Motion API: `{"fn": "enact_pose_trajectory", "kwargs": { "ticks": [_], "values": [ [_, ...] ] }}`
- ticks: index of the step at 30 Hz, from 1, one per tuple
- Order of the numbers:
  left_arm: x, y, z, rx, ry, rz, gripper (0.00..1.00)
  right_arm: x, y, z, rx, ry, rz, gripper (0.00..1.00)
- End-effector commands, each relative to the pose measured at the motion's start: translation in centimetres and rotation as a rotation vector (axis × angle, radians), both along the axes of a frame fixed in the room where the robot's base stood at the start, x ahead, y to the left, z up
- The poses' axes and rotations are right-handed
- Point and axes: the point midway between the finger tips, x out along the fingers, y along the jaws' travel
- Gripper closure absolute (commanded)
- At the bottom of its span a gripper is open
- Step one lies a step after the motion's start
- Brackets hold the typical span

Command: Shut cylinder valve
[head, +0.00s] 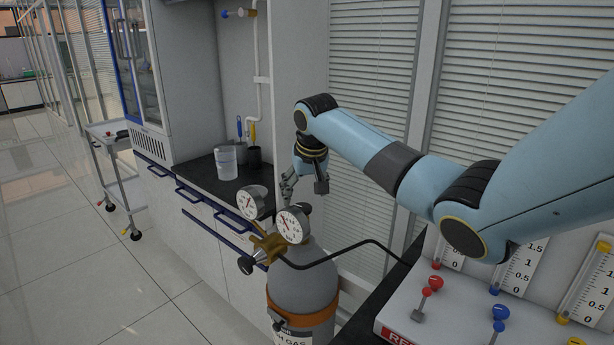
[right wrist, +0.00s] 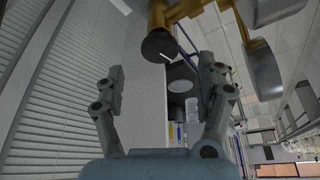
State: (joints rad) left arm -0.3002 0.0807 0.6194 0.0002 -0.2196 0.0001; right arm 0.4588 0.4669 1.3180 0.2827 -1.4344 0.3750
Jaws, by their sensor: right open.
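A grey gas cylinder (head: 302,276) with an orange band stands upright beside the counter. On its top is a brass regulator (head: 268,246) with two round gauges (head: 292,225) and a black knob (head: 246,264). The cylinder's own valve is largely hidden behind the gauges in the head view. My right gripper (head: 304,187) is open and empty, behind and above the gauges. In the right wrist view its open fingers (right wrist: 160,90) stand apart, with a dark round knob (right wrist: 159,46) on a brass body beyond and above them. I cannot tell which knob this is. My left gripper is out of view.
A black hose (head: 345,250) runs right from the regulator to a panel with red and blue valves (head: 428,290). A dark counter (head: 200,175) holds a white beaker (head: 226,163) and a black cup (head: 254,158). A blinds-covered window (head: 375,70) is close behind my right arm.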

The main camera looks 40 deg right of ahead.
Motion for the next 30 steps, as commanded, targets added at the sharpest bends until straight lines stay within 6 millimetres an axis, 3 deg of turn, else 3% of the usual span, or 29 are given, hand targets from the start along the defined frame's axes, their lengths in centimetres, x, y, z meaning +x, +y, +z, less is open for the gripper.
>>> {"fn": "enact_pose_trajectory", "kwargs": {
  "ticks": [3, 10, 23, 30],
  "values": [
    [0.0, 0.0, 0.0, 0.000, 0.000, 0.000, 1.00, -0.9, 0.5, 2.6, -0.002, -0.004, 0.002, 0.28],
    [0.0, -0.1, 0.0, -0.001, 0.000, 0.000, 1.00, -2.1, 1.1, 5.6, 0.000, 0.000, 0.000, 0.28],
    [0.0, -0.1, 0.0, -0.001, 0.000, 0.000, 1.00, -2.3, 1.3, 6.2, -0.001, 0.003, 0.005, 0.28],
    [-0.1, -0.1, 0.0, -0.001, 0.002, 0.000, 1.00, -3.0, 0.6, 5.9, -0.105, 0.086, 0.217, 0.28]
  ]
}}
